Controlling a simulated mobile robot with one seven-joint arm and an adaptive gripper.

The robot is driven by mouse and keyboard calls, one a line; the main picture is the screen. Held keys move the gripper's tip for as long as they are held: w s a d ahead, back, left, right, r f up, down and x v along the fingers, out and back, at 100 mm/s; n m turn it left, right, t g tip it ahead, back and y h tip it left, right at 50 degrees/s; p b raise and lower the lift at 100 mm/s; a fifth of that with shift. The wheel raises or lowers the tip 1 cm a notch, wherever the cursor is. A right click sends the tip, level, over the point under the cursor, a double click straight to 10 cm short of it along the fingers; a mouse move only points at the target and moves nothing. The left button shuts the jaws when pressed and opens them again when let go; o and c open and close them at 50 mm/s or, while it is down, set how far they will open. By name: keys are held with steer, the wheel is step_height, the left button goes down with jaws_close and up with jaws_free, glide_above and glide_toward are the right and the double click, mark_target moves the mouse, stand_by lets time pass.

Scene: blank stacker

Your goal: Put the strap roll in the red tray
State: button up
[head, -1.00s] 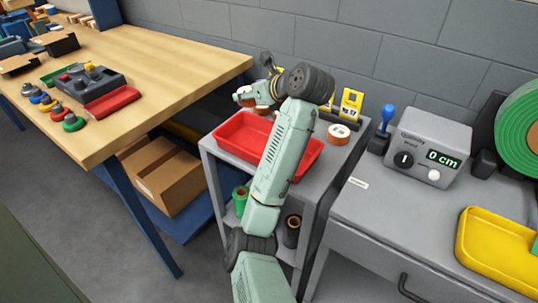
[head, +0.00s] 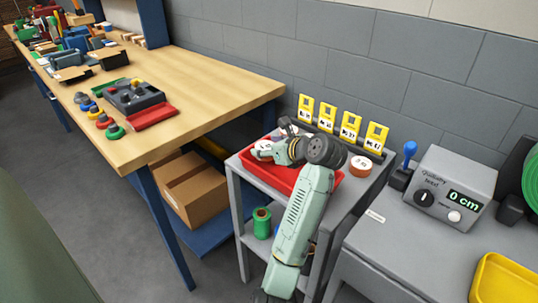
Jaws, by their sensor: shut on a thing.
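The red tray (head: 334,184) lies on top of the small grey cart, with my arm crossing over it. My gripper (head: 272,148) is over the tray's far left part, behind my wrist. It is shut on a small pale-faced roll (head: 262,148), which I take for the strap roll. The fingers and much of the roll are too small and covered to make out. I cannot tell whether the roll touches the tray floor.
An orange roll with a white face (head: 360,166) stands on the cart right of the tray. Several yellow cards (head: 350,127) stand behind it. A green roll (head: 262,223) is on the lower shelf. The wooden bench (head: 190,105) is left; the grey control box (head: 448,188) is right.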

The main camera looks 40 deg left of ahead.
steer(key=shift+f, duration=1.4)
steer(key=shift+f, duration=0.1)
steer(key=o, duration=1.2)
steer(key=shift+o, duration=0.2)
